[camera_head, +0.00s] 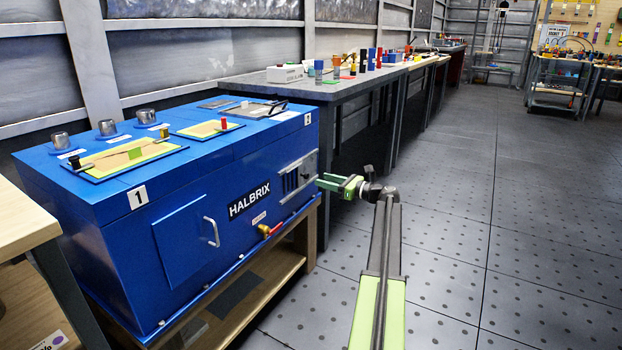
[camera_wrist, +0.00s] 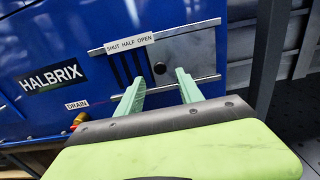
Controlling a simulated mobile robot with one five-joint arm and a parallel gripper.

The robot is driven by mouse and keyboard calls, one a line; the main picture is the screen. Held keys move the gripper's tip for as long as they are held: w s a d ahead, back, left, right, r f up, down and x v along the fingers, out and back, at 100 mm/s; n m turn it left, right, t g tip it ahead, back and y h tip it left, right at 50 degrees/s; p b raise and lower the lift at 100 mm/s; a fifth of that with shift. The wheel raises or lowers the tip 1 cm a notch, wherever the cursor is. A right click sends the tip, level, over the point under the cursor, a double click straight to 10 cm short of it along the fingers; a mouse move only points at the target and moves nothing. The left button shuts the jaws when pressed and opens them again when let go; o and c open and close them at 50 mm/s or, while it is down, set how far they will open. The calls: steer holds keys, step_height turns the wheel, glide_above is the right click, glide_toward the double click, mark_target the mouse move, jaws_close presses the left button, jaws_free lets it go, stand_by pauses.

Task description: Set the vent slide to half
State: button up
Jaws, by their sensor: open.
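The vent slide (camera_wrist: 185,64) is a grey metal plate between two rails on the blue cabinet's front, with a round black knob (camera_wrist: 160,68). Dark vent slots (camera_wrist: 126,70) show uncovered to its left. A white label (camera_wrist: 130,43) above reads SHUT HALF OPEN; the knob sits just right of the OPEN end. In the head view the vent (camera_head: 297,175) is at the cabinet's right end. My gripper (camera_wrist: 160,77) is open and empty, its green fingertips left and right of the knob in the picture. Whether they reach around it I cannot tell. In the head view my gripper (camera_head: 321,183) is close to the vent.
The blue HALBRIX cabinet (camera_head: 240,150) stands on a wooden bench. A red and yellow drain valve (camera_head: 269,230) sits low left of the vent; it shows in the wrist view (camera_wrist: 80,120) too. A long grey workbench (camera_head: 345,90) runs behind. The floor (camera_head: 480,230) at right is clear.

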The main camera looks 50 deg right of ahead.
mark_target(308, 176)
steer(key=x, duration=0.6)
steer(key=shift+c, duration=0.2)
jaws_close()
stand_by(1.1)
